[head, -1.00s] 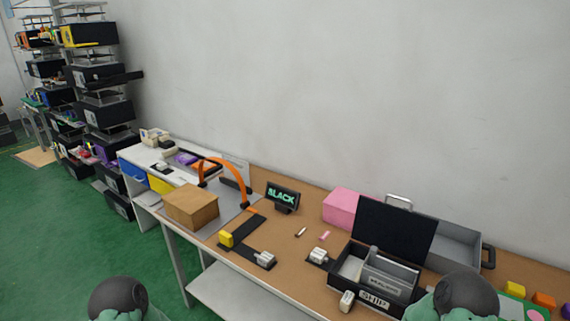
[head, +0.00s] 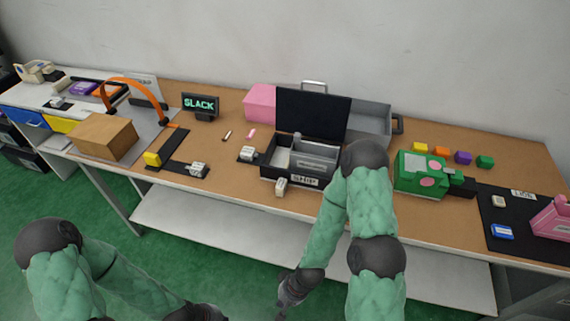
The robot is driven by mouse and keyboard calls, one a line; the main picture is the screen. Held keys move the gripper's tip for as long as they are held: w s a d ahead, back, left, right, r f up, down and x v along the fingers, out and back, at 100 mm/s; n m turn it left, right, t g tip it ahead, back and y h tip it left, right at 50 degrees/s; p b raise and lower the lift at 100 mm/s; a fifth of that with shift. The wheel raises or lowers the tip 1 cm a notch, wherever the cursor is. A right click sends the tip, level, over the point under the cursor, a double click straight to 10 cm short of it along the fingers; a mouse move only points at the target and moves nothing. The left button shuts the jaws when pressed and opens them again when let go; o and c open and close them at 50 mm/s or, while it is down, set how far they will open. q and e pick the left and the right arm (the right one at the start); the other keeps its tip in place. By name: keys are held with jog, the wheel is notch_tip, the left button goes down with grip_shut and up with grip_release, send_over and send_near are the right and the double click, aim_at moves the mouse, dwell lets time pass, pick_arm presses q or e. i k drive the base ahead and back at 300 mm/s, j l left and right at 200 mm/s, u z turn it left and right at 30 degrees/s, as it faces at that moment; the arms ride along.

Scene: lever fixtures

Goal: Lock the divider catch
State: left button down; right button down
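A dark open box (head: 268,172) with a "SHIP" label stands on the bench, its black lid raised at the back. A light grey divider panel (head: 318,165) stands inside it. A small white block-shaped fixture (head: 281,187) is at its front and another (head: 247,154) is at its left; I cannot tell which is the divider catch or how it is set. My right gripper (head: 286,297) hangs low in front of the bench, apart from the box. My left gripper (head: 208,312) is at the bottom edge, partly cut off. Neither gripper's fingers show clearly.
Left of the box are a strip with a yellow block (head: 152,159) and white fixture (head: 198,170), a brown box (head: 103,137) and the "SLACK" sign (head: 200,105). A green box (head: 421,174) stands to the right. A pink block (head: 260,102) is behind.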

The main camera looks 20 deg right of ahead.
aim_at(248, 153)
jog(key=z, duration=1)
jog(key=i+j+z, duration=0.1)
jog(key=j+z, duration=0.15)
jog(key=j, duration=0.15)
jog(key=j+z, duration=0.2)
jog(key=j, duration=0.2)
jog(key=i, duration=0.05)
